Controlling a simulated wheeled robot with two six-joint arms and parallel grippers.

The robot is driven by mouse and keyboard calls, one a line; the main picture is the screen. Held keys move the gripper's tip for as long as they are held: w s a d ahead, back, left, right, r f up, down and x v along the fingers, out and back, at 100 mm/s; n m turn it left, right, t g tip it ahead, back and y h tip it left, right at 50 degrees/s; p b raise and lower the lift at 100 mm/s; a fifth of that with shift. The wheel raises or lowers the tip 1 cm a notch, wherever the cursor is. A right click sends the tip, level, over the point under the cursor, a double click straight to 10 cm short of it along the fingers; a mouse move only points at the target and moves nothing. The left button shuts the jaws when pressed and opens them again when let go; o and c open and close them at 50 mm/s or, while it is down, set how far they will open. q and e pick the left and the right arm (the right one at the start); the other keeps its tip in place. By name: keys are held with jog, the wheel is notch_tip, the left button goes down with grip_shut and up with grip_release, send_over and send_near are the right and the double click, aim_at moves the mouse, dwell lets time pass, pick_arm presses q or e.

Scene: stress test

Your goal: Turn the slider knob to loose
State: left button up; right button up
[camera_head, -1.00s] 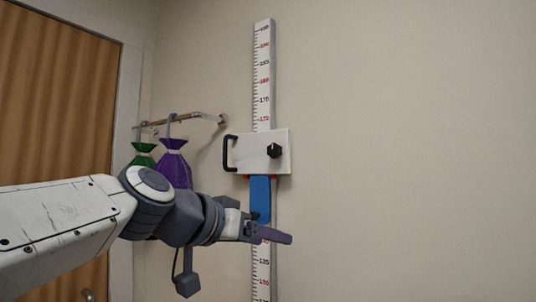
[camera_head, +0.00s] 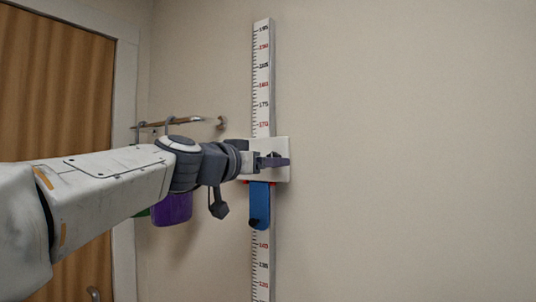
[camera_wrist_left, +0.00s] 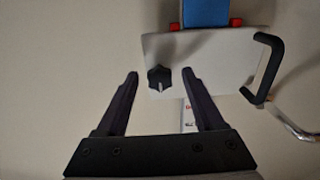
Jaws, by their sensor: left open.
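The white slider plate (camera_head: 284,148) sits on a vertical ruler (camera_head: 262,90) on the wall. In the left wrist view, the plate (camera_wrist_left: 215,65) carries a dark lobed knob (camera_wrist_left: 159,78) with a pale line on it. My left gripper (camera_head: 284,161) is in front of the plate in the head view and mostly hides the knob there. In the wrist view my left gripper (camera_wrist_left: 160,85) is open, with its fingertips on either side of the knob and a gap to each side. I cannot tell how deep the fingers reach. My right gripper is not in view.
A blue block (camera_head: 260,205) hangs below the plate, and it also shows in the wrist view (camera_wrist_left: 206,12). A black handle (camera_wrist_left: 262,68) projects from the plate's side. A wall rail (camera_head: 180,122) holds a purple bag (camera_head: 172,209). The wall to the right is clear.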

pick_arm(q)
jog(key=shift+w+d, duration=0.15)
jog(key=shift+w, duration=0.05)
grip_shut()
jog(key=shift+n, duration=0.3)
jog(key=n, duration=1.1)
jog(key=n+b, duration=0.1)
jog(key=n, duration=0.5)
jog(key=shift+s+d+r, duration=0.15)
jog(key=shift+r, duration=0.15)
jog(key=shift+n, duration=0.3)
